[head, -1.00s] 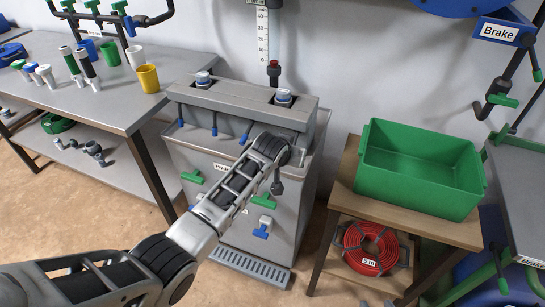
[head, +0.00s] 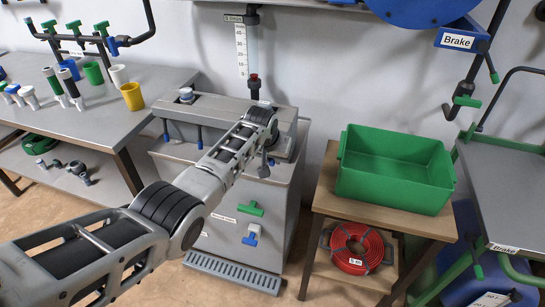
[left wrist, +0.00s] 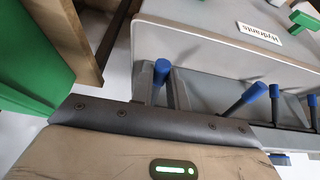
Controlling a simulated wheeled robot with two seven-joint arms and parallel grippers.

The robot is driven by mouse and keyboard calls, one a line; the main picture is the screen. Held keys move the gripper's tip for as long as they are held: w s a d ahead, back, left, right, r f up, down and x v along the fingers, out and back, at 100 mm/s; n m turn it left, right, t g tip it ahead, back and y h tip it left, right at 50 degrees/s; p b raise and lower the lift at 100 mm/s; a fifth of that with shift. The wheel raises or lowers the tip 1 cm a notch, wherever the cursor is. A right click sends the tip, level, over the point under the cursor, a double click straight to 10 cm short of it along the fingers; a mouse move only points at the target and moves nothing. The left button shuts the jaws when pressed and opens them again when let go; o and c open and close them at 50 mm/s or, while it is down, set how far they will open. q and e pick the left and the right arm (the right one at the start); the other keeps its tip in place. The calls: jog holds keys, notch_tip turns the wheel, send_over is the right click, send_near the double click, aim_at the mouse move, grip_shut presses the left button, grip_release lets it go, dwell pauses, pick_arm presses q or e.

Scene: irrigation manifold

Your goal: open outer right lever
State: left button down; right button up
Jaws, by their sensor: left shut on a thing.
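The manifold cabinet (head: 180,107) stands against the wall, with blue-tipped levers along its front. Two of them, a left lever (head: 166,130) and an inner lever (head: 200,137), show in the head view. My left arm covers the right end there and mostly hides the gripper. In the left wrist view, the picture is turned over, so the outer right lever (left wrist: 162,71) is the leftmost blue tip. My left gripper (left wrist: 157,90) is shut on this lever. Other blue-tipped levers (left wrist: 255,92) stand apart from it. My right gripper is out of view.
A green bin (head: 390,190) stands on a wooden stand right of the cabinet, above a red hose coil (head: 357,250). A workbench (head: 95,115) with cups and fittings is on the left. Green (head: 250,209) and blue (head: 251,236) taps stick out from the cabinet front.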

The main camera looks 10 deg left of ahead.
pick_arm(q)
jog(key=shift+w+r, duration=0.1)
jog(key=shift+r, duration=0.1)
jog(key=c, duration=1.4)
grip_release()
jog(key=shift+o, duration=0.2)
jog(key=p+v, duration=0.2)
jog(key=v, duration=1.4)
jog(key=shift+p, duration=0.4)
jog(key=s+a+f+t+h, duration=0.1)
jog(key=s+f, duration=0.5)
jog(key=f, duration=0.2)
jog(key=s+f+t, duration=0.1)
jog(key=s+f, duration=0.4)
jog(key=f, duration=0.4)
jog(key=s+f+m+t+h, duration=0.1)
jog(key=s+f+t, duration=0.1)
jog(key=s, duration=1.6)
jog(key=shift+a+f+m+t, duration=0.3)
jog(key=shift+a+f+t, duration=0.1)
jog(key=shift+t, duration=0.1)
